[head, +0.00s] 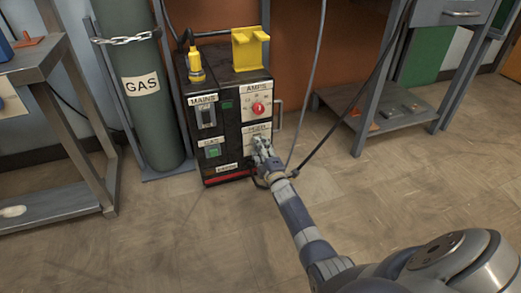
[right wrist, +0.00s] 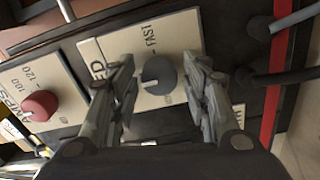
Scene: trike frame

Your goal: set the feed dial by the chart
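The grey feed dial (right wrist: 160,76) shows in the right wrist view on a cream plate lettered "FAST", with the rest of the lettering partly covered. A pale mark lies on the dial's lower left edge. My right gripper (head: 262,148) is at the front of the black welding machine (head: 228,142), over its lower right plate. Its fingers stand open on either side of the dial, with a gap showing on both sides. In the head view the gripper hides the dial. My left gripper is not in view. I cannot make out a chart.
A red amps dial (right wrist: 40,106) sits beside the feed plate; it also shows in the head view (head: 258,108). Dark cables run right of the machine. A chained gas cylinder (head: 141,88) and a metal bench (head: 38,70) stand left. The floor in front is clear.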

